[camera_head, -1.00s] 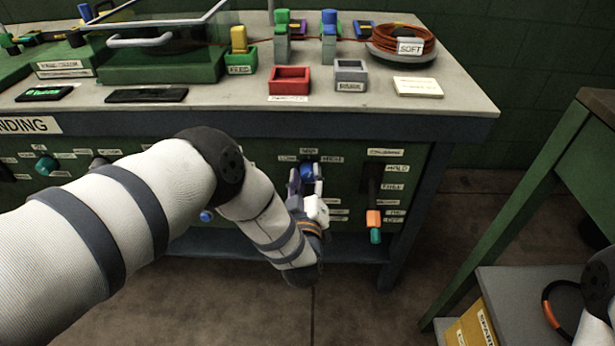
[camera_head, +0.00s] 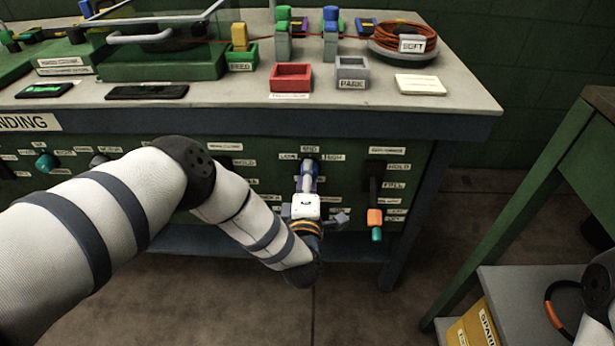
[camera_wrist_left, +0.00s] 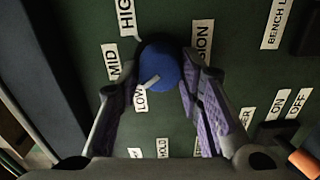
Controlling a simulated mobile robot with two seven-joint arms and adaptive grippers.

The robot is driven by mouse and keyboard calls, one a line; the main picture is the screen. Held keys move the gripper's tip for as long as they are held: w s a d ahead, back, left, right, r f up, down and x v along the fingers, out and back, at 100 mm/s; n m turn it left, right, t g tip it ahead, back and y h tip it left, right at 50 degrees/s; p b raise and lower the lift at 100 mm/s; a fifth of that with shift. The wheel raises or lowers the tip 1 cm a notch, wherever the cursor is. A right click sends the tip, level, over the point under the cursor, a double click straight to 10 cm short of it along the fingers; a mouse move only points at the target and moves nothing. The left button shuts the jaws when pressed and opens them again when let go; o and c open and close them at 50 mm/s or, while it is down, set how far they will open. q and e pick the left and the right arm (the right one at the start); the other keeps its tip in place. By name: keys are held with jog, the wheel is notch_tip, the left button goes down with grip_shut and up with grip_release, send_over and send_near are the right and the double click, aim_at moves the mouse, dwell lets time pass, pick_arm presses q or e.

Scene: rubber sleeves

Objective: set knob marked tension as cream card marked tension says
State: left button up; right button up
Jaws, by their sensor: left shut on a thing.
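The blue tension knob (camera_wrist_left: 158,66) is on the dark green bench front, with LOW, MID and HIGH labels around it and a partly covered label ending in "SION". Its white pointer line is turned toward the LOW label (camera_wrist_left: 140,98). In the head view the knob is mostly hidden behind my left gripper (camera_head: 308,170). In the left wrist view the purple-padded fingers of my left gripper (camera_wrist_left: 163,68) are shut on the knob from both sides. A cream card (camera_head: 420,85) lies on the bench top at the right; its writing is too small to read. My right gripper is out of view.
A lever with an orange and teal end (camera_head: 375,220) hangs just right of the knob. Red (camera_head: 291,78) and grey (camera_head: 351,73) trays and an orange cable coil (camera_head: 402,38) are on the bench top. A green side table (camera_head: 530,190) stands at the right.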

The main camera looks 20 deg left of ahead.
pick_arm(q)
jog(key=shift+f+n, duration=0.1)
jog(key=shift+n, duration=1.1)
jog(key=o, duration=1.2)
jog(key=shift+c, duration=0.2)
jog(key=v, duration=1.2)
